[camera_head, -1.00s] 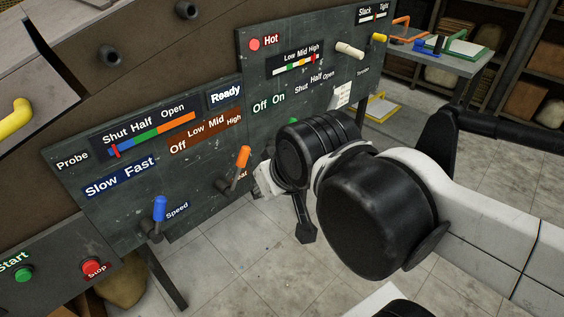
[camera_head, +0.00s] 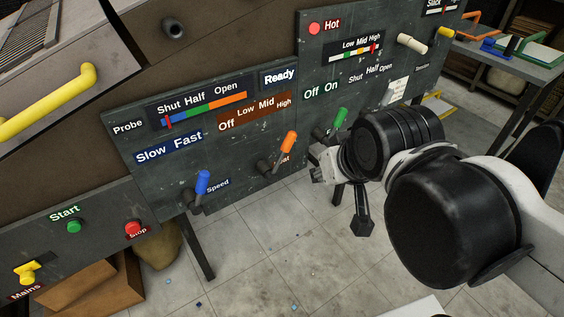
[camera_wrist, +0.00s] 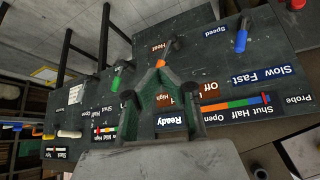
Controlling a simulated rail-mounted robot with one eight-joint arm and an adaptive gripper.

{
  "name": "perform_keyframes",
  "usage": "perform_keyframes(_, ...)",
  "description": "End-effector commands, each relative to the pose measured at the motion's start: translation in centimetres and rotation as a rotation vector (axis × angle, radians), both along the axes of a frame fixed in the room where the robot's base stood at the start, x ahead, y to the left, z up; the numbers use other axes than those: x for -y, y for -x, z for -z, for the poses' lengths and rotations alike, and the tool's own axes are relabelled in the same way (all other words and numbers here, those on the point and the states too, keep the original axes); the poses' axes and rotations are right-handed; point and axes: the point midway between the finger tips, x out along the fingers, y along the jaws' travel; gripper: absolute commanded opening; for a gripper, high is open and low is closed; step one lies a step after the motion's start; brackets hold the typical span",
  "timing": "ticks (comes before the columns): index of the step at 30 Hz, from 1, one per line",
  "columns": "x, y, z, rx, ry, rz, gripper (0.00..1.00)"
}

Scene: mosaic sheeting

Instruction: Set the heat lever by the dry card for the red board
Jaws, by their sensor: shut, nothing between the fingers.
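The heat lever (camera_head: 289,143) has an orange handle tilted up and to the right, below the brown Off-Low-Mid-High plate (camera_head: 254,112). It also shows in the wrist view (camera_wrist: 170,43), just beyond my fingertips. My gripper (camera_head: 320,166) is shut and empty, to the right of the orange handle and apart from it in the head view. Its fingers (camera_wrist: 160,72) show in the wrist view. A small pale card (camera_head: 398,91) hangs on the right panel, partly hidden by my arm; its writing is too small to read. I see no red board.
A blue Speed lever (camera_head: 203,182) stands to the left and a green lever (camera_head: 339,119) to the right, close to my gripper. Start (camera_head: 73,227) and Stop (camera_head: 135,229) buttons are at lower left. A grey table (camera_head: 510,66) stands at the far right.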

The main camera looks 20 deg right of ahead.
Motion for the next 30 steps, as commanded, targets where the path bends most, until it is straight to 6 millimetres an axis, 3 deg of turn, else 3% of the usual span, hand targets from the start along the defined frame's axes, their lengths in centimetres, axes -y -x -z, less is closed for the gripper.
perform_keyframes(1,0.0,0.0,0.0,0.000,0.000,0.000,0.04)
perform_keyframes(5,0.0,-0.4,-0.3,-0.008,-0.009,0.013,0.21)
perform_keyframes(10,0.2,-2.8,-1.5,-0.051,-0.060,0.086,0.44)
perform_keyframes(20,0.8,-9.9,-3.2,-0.176,-0.193,0.308,0.44)
perform_keyframes(30,1.8,-18.0,-2.5,-0.302,-0.307,0.549,0.44)
